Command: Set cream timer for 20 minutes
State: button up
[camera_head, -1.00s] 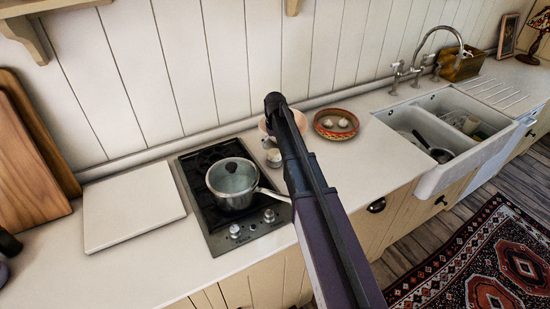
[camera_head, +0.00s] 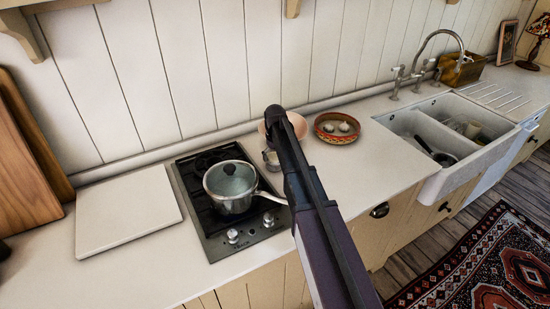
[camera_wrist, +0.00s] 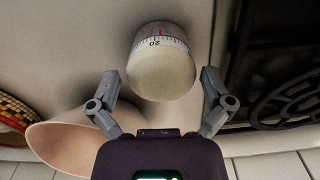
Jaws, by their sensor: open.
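The cream timer (camera_wrist: 160,75) is a short round drum seen close up in the wrist view. It has a white scale band with the number 20 facing the camera and a red mark just above and right of that number. My gripper (camera_wrist: 160,84) is open, with one finger on each side of the timer's near end. I cannot tell whether either finger touches it. In the head view the timer (camera_head: 270,158) is small, beside the hob and partly hidden by my arm. My gripper's fingers are not clear there.
A pink bowl (camera_wrist: 75,145) is close to my left finger in the wrist view. The black hob (camera_wrist: 275,65) is close on the right. In the head view a saucepan (camera_head: 230,187) stands on the hob, and a patterned bowl (camera_head: 338,128) with garlic lies right of my arm.

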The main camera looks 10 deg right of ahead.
jog(key=c, duration=0.8)
jog(key=shift+c, duration=0.2)
jog(key=shift+m, duration=0.7)
jog(key=o, duration=0.8)
jog(key=shift+o, duration=0.2)
jog(key=shift+n, duration=0.5)
